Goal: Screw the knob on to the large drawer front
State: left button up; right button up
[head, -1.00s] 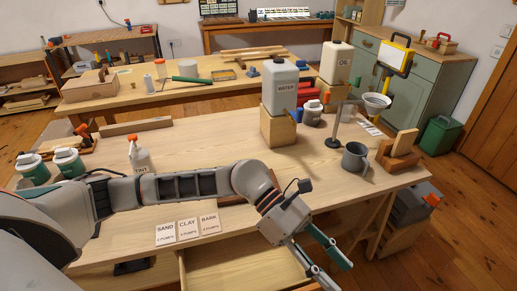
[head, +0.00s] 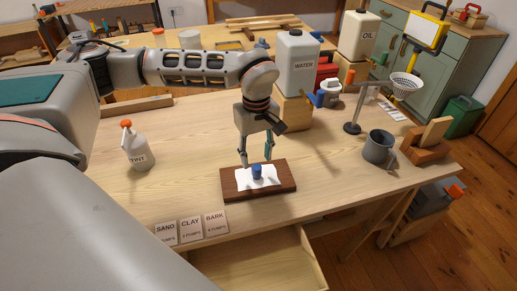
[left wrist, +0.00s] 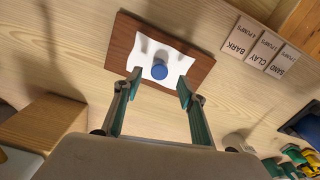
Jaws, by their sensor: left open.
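A small blue knob-like piece (head: 257,172) stands on a white sheet (head: 243,182) on a dark brown board (head: 284,188) lying on the workbench. In the left wrist view the blue piece (left wrist: 159,72) shows from above, between and just beyond the fingertips. My left gripper (head: 256,161) points down over the board, open and empty, its fingers apart around the blue piece without visible contact. An open drawer (head: 250,262) juts out under the bench's front edge; its front face is not clearly seen. My right gripper is out of view.
Sand, clay and bark cards (head: 191,228) lie at the front edge. A tint bottle (head: 136,148) stands left, a grey mug (head: 379,147) and a metal stand (head: 354,126) right, and a water jug (head: 297,62) on a wooden block behind. Bench around the board is clear.

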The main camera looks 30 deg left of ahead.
aim_at(257, 167)
pick_arm(q)
notch_tip(257, 167, down, 6)
jog(key=shift+r+b, duration=0.15)
jog(key=shift+b, duration=0.15)
grip_shut()
